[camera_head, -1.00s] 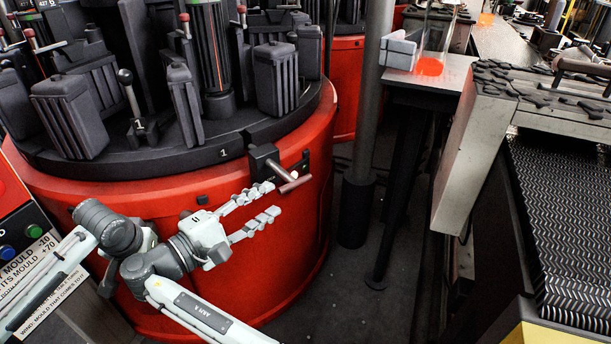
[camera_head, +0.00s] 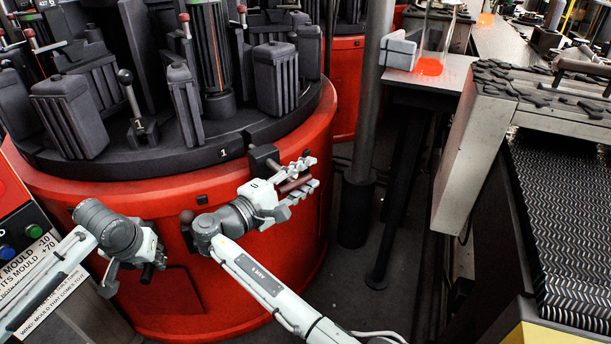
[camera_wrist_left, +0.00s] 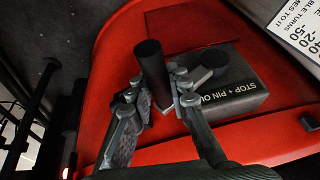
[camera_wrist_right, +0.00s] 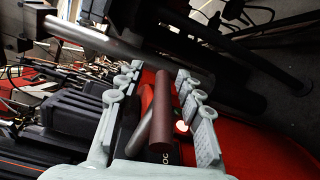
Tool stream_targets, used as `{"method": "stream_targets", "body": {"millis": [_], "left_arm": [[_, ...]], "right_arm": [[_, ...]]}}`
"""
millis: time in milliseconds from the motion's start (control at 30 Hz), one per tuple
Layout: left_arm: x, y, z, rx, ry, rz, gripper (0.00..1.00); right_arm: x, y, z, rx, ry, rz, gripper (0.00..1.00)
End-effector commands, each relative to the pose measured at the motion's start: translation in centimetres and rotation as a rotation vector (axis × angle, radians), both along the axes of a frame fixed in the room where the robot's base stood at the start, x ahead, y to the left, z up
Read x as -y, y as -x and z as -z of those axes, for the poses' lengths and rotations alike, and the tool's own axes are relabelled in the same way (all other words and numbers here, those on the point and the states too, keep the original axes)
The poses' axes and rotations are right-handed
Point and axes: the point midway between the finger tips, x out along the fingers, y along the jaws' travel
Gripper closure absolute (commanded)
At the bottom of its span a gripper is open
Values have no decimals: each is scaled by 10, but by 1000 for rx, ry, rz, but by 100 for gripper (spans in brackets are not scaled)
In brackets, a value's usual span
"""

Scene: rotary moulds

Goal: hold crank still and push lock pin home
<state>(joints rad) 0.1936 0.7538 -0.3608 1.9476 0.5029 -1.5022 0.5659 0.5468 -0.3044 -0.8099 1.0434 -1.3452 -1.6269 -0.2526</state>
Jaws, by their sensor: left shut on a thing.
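The dark crank handle (camera_wrist_left: 150,72) stands between the fingers of my left gripper (camera_wrist_left: 157,92) in the left wrist view, and they are shut on it. In the head view my left wrist largely hides this grip. The lock pin has a brown crossbar handle (camera_head: 292,184) and sits in a black bracket (camera_head: 263,157) on the red drum's rim. My right gripper (camera_head: 310,174) is open, with its fingers on either side of the crossbar. In the right wrist view, the crossbar (camera_wrist_right: 163,108) lies between the spread fingers, with gaps showing. How deep the pin sits is hidden.
The red drum (camera_head: 240,285) carries a black turntable (camera_head: 110,165) with several dark moulds. A grey post (camera_head: 369,120) and a side table (camera_head: 450,72) stand to the right.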

Motion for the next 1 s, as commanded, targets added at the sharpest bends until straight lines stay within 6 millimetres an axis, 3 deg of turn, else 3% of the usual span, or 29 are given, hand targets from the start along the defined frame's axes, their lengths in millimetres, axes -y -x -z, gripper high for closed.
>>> {"method": "stream_targets", "body": {"millis": [200,500,1000], "left_arm": [[1,0,-1,1,1,0,100],[1,0,-1,2,1,1,100],[1,0,-1,2,2,1,100]], "right_arm": [[0,0,0,0,0,0,63],[0,0,0,0,0,1,99],[-6,-8,-1,1,4,1,100]]}}
